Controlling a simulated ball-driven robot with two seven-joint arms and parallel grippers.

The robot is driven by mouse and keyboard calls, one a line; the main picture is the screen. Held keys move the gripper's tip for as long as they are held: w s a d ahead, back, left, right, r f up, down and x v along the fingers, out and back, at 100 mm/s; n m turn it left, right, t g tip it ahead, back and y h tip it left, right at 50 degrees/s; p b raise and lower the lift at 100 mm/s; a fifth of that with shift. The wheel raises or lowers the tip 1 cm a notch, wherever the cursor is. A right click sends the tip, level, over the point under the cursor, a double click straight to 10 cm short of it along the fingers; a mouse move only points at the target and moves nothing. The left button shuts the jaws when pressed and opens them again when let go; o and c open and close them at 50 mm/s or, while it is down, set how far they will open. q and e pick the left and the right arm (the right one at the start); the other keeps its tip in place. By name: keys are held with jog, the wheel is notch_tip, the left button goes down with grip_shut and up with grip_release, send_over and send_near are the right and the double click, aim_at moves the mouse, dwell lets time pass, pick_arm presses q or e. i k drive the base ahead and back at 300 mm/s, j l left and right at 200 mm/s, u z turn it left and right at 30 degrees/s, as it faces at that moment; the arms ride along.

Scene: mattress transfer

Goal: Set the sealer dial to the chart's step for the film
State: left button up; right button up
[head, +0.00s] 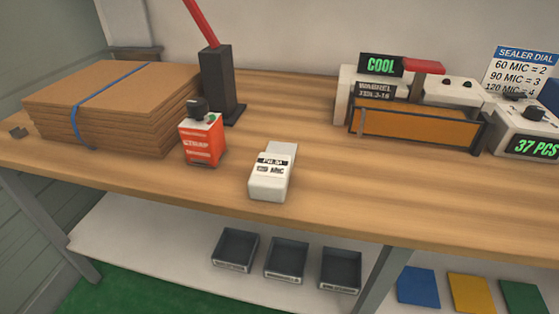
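The sealer chart (522,68) at the right back reads SEALER DIAL, 60 MIC = 2, 90 MIC = 3, 120 MIC = 4. A white machine (343,100) with a green COOL display (381,65), a red handle (422,66) and an orange front panel (410,130) stands on the bench, apparently the sealer. I cannot make out a dial setting on it. A white packet or block (271,176) near the front edge has a label ending in MIC; its number is too small to read surely. Neither gripper is in view.
A strapped cardboard stack (110,95), an orange-red STRAP container (203,140) and a dark post (218,85) with a red lever stand left. Dark trays (286,260) sit below.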

aim_at(533, 113)
jog(key=z, duration=1.25)
jog(key=i+l+z, duration=0.2)
jog(key=l+z, duration=0.25)
jog(key=i+l+z, duration=0.2)
jog(key=z, duration=0.25)
